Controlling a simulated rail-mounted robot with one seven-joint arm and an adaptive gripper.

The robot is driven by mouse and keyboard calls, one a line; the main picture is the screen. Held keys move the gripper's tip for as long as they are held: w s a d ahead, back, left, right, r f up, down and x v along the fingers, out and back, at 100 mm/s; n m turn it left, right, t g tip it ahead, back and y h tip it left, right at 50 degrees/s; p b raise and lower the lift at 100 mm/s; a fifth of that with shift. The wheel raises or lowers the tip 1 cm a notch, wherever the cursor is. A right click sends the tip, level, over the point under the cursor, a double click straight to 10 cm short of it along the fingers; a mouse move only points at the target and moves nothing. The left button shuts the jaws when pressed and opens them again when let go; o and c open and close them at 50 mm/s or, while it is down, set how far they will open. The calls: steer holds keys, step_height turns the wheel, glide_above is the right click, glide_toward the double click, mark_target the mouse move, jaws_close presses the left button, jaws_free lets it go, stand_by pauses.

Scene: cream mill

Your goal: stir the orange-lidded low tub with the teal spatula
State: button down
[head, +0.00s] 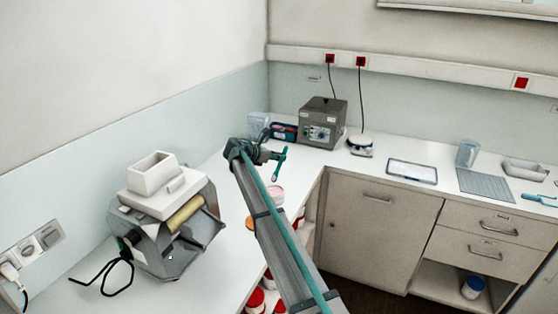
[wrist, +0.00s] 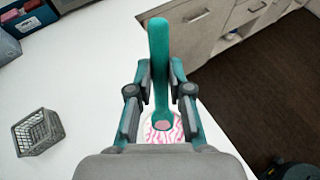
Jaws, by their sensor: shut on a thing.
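My gripper (head: 272,156) is shut on the teal spatula (head: 280,162), which hangs steeply, slightly tilted, over the counter. In the wrist view the spatula (wrist: 159,50) runs between both fingers of my gripper (wrist: 159,80). A low round tub (head: 275,193) with pink-and-white contents stands below it, partly behind my arm. The tub (wrist: 150,133) also shows in the wrist view, open, with the spatula's lower end over its contents. I cannot tell whether that end touches them. An orange round thing (head: 250,223), perhaps the lid, shows partly behind my arm.
A grey mill (head: 168,235) with a white hopper stands on the left counter. A grey control box (head: 322,123) stands in the back corner. A grey wire basket (wrist: 38,132) stands left of the tub in the wrist view. Red-lidded jars (head: 256,300) stand lower near my arm.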

mark_target(279, 164)
steer(key=shift+f+b, duration=1.1)
steer(key=shift+f, duration=2.6)
steer(key=shift+s+d, duration=0.1)
steer(key=shift+d, duration=0.1)
